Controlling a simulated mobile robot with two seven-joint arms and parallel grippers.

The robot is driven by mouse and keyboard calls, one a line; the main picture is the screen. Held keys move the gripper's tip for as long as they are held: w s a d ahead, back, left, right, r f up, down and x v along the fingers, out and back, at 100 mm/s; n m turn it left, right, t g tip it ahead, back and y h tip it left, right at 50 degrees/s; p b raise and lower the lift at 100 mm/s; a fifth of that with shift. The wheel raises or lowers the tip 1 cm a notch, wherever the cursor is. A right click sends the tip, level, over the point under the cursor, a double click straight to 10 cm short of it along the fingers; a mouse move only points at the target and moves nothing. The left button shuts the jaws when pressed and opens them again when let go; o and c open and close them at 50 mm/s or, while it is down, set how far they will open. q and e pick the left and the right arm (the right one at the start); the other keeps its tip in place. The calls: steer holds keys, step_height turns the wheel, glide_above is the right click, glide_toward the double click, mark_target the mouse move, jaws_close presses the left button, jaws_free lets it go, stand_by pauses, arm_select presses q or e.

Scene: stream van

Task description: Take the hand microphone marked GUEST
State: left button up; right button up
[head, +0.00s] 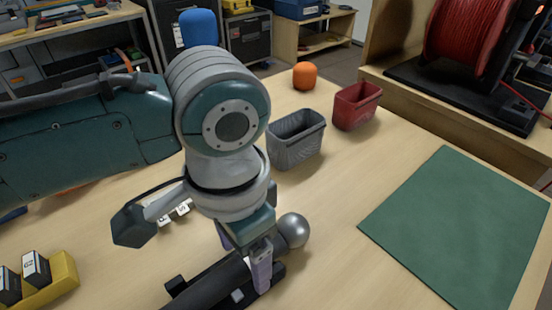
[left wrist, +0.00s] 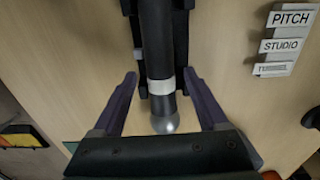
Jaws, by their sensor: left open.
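A hand microphone with a silver ball head (head: 292,230) and a black body lies on a black cradle (head: 178,284) on the wooden table. In the left wrist view its black body (left wrist: 157,40) runs up the middle, with a white band near the head. No GUEST marking is readable on it. My left gripper (head: 245,262) is open just over the microphone. In the left wrist view its two purple fingers (left wrist: 160,75) stand on either side of the body, with gaps to it. My right gripper is not in view.
A grey bin (head: 296,140), a red bin (head: 357,106) and an orange foam piece (head: 305,76) stand farther back. A green mat (head: 455,225) lies bare at right. A yellow holder (head: 58,280) with dark blocks is at left. Signs reading PITCH and STUDIO (left wrist: 283,46) lie beside the cradle.

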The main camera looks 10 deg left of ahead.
arm_select(q)
steer(key=shift+f, duration=0.95)
steer(key=shift+w, duration=0.1)
steer(key=shift+c, duration=0.3)
jaws_close()
